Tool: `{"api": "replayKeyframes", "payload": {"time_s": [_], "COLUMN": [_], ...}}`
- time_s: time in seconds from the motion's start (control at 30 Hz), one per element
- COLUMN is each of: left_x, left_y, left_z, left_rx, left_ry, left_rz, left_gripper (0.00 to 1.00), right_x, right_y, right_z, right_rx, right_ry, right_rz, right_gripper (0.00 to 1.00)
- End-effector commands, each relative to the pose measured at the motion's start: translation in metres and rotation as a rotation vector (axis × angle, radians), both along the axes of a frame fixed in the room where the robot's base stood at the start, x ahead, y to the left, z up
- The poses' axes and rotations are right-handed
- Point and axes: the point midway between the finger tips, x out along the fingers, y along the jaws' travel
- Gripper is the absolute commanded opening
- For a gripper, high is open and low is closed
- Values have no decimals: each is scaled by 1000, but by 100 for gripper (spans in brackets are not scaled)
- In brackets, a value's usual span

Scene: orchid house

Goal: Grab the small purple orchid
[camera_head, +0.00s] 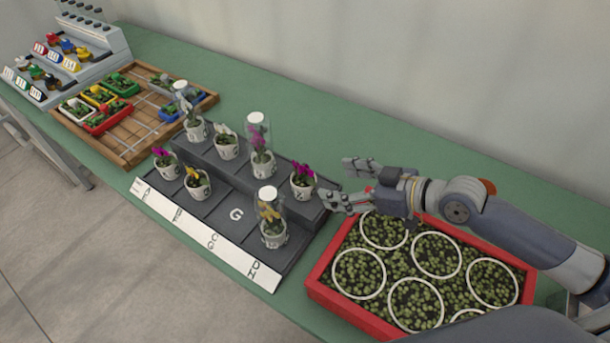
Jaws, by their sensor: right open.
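Three purple-flowered orchids in white pots are on the dark stepped stand (232,208). One small purple orchid (303,181) is at the right end of the upper step. Another small purple orchid (166,161) is at the left end of the lower step. A taller purple orchid (259,143) is on the upper step under a clear cover with a white top. My right gripper (345,184) is open and empty, just right of the right-end orchid, its fingers pointing left towards it. A gap shows between them. My left gripper is not in view.
White and yellow orchids share the stand; some have clear covers. A red tray (322,292) of small green plants, with white rings, lies below my right arm. A wooden tray (142,150) with coloured planters is at left. Green table (330,120) is clear behind the stand.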

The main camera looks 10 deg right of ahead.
Motion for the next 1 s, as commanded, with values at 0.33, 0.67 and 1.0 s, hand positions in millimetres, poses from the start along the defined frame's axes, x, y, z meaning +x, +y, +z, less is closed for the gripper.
{"api": "replayKeyframes", "payload": {"time_s": [0.33, 0.67, 1.0], "left_x": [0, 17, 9], "left_y": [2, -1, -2], "left_z": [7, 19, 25], "left_rx": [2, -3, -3], "left_ry": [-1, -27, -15], "left_rz": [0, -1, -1], "left_gripper": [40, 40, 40], "right_x": [24, 36, 53], "right_y": [25, 41, 61], "right_z": [-15, -27, -44], "right_rx": [1, 4, 0], "right_ry": [0, 1, 0], "right_rz": [1, 0, 1], "right_gripper": [71, 71, 71]}}
